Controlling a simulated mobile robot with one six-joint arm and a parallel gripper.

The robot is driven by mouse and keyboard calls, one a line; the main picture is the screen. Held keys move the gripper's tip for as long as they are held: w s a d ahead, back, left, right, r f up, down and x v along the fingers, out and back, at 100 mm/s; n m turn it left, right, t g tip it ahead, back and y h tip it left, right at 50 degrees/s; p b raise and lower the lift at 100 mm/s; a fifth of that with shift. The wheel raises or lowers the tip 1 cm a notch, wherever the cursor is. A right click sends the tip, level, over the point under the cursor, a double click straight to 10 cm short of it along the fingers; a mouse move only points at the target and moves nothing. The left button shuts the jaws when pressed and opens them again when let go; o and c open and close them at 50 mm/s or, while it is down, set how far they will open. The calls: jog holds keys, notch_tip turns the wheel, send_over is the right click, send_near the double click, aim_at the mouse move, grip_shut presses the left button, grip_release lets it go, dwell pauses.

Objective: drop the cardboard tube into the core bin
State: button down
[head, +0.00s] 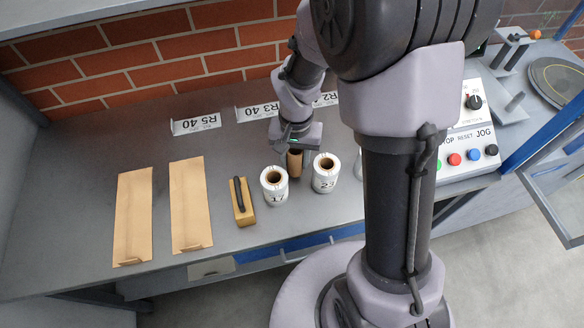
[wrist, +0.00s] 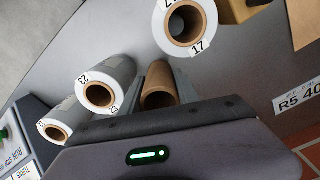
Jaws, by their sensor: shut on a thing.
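The cardboard tube (head: 294,163) is a short brown hollow core that stands roughly upright on or just above the grey bench. It also shows in the wrist view (wrist: 159,86), between the jaws. My gripper (head: 294,154) is shut on it; in the wrist view the grey fingers (wrist: 162,88) are on either side of it. White rolls marked 17 (head: 274,185) and 23 (head: 325,173) stand close by, apart from the tube. I cannot make out a core bin in either view.
Two flat brown sheets (head: 190,204) and a yellow block with a black handle (head: 243,202) lie at left. A third white roll (wrist: 62,121) shows in the wrist view. A control panel with JOG buttons (head: 466,158) stands at right. A brick wall (head: 150,60) backs the bench.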

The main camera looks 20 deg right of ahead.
jog(key=shift+f+b, duration=0.4)
jog(key=shift+f, duration=1)
jog(key=c, duration=1.2)
grip_release()
jog(key=shift+o, duration=0.2)
